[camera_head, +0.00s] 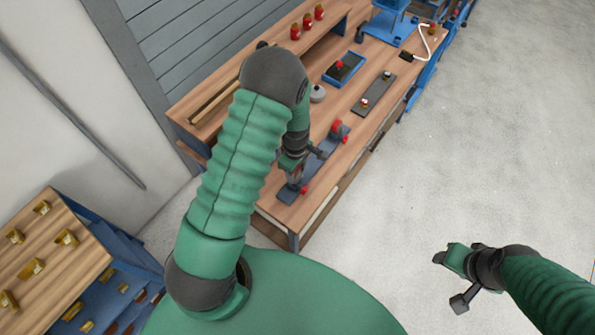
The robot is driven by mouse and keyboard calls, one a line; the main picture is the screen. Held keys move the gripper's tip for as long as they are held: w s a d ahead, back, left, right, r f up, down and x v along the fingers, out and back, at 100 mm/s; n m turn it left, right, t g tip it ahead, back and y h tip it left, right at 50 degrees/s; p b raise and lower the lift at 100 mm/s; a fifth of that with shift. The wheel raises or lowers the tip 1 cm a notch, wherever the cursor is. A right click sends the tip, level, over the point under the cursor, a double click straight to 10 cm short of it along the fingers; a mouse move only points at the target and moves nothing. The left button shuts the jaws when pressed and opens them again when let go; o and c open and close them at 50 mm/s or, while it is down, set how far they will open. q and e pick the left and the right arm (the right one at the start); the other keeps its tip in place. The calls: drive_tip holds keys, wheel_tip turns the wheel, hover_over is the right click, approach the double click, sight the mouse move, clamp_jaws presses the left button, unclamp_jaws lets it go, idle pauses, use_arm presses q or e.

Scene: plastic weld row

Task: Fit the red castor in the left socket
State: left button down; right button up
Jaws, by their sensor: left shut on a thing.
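My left gripper (298,178) is low over the near end of the workbench, partly hidden by its own wrist. It is shut on what looks like a red castor (304,189), of which only a small red part shows. A dark grey bar (289,193) lies under and beside it on the bench. Another red castor (340,129) is at the bar's far end. Which socket is the left one, and whether the held castor touches it, I cannot tell. My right gripper (440,259) hangs over bare floor, away from the bench; its finger gap is not clear.
Several red pieces (307,20) stand on the raised back shelf (237,84). A blue tray (329,81) with a red-topped part, a round grey disc (318,94) and a dark plate (376,91) with two posts lie farther along. A wooden-topped rack (82,262) is at left. The floor (490,160) is clear.

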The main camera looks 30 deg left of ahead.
use_arm(q)
drive_tip(key=shift+s+a+f, duration=0.1)
drive_tip(key=shift+s+f, duration=0.15)
use_arm(e)
drive_tip(key=shift+d+f, duration=0.1)
drive_tip(key=shift+f, duration=0.05)
use_arm(q)
drive_tip(key=shift+w+a+f, duration=0.25)
drive_tip(key=shift+w+a, duration=0.05)
drive_tip(key=shift+a, duration=0.05)
drive_tip(key=shift+f+b, duration=0.2)
drive_tip(key=shift+b, duration=0.1)
drive_tip(key=shift+w+d+f+b, duration=0.1)
drive_tip(key=shift+d+f+b, duration=0.1)
drive_tip(key=shift+f+b, duration=0.15)
use_arm(e)
drive_tip(key=shift+w+a+f, duration=0.25)
drive_tip(key=shift+a+f, duration=0.05)
drive_tip(key=shift+f, duration=0.25)
use_arm(q)
drive_tip(key=shift+a, duration=0.15)
use_arm(e)
drive_tip(key=shift+a, duration=0.1)
drive_tip(key=shift+r, duration=0.1)
use_arm(q)
drive_tip(key=shift+f, duration=0.5)
use_arm(e)
drive_tip(key=shift+f, duration=0.25)
